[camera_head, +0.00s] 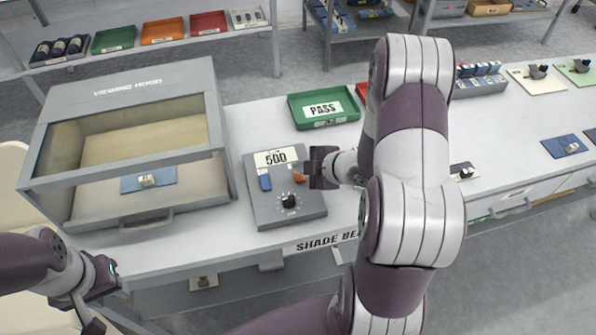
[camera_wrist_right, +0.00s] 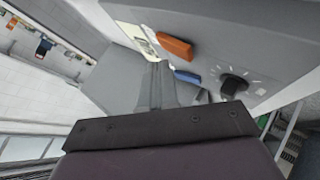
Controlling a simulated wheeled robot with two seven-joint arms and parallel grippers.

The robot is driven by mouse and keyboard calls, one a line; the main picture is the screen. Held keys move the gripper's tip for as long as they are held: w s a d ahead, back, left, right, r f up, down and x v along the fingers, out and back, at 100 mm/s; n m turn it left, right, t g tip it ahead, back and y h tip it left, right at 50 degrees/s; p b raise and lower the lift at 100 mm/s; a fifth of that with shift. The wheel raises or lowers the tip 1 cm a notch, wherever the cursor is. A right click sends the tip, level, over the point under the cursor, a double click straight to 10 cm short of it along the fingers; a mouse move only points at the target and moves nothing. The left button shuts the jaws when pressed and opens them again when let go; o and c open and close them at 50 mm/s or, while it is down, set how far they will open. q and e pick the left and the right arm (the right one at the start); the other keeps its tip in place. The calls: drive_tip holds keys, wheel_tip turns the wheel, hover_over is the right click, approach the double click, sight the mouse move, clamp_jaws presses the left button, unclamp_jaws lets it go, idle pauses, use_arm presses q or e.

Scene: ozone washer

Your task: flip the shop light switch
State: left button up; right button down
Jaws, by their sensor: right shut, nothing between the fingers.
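A grey control box (camera_head: 262,212) on the bench has a 500 display (camera_head: 275,157), a blue switch (camera_head: 265,183), an orange switch (camera_head: 299,177) and a black knob (camera_head: 289,201). I cannot read which switch is for the shop light. My right gripper (camera_head: 316,168) is shut and empty at the box's right side, close to the orange switch; contact is unclear. The right wrist view shows the orange switch (camera_wrist_right: 174,47), blue switch (camera_wrist_right: 187,77) and knob (camera_wrist_right: 233,84) beyond the shut fingers (camera_wrist_right: 160,85). My left gripper (camera_head: 92,300) is low at the left, its jaws unclear.
A viewing hood (camera_head: 135,88) stands left of the box, with a blue plate (camera_head: 150,180) inside. A green PASS tray (camera_head: 323,107) lies behind the box, with a red tray partly hidden by my right arm. Several parts lie at the bench's right. Bare bench shows between hood and PASS tray.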

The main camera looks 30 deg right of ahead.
sight(303, 179)
drive_tip(key=r+p, duration=0.4)
drive_tip(key=r, duration=0.1)
drive_tip(key=shift+s+p, duration=0.35)
drive_tip(key=shift+p, duration=0.05)
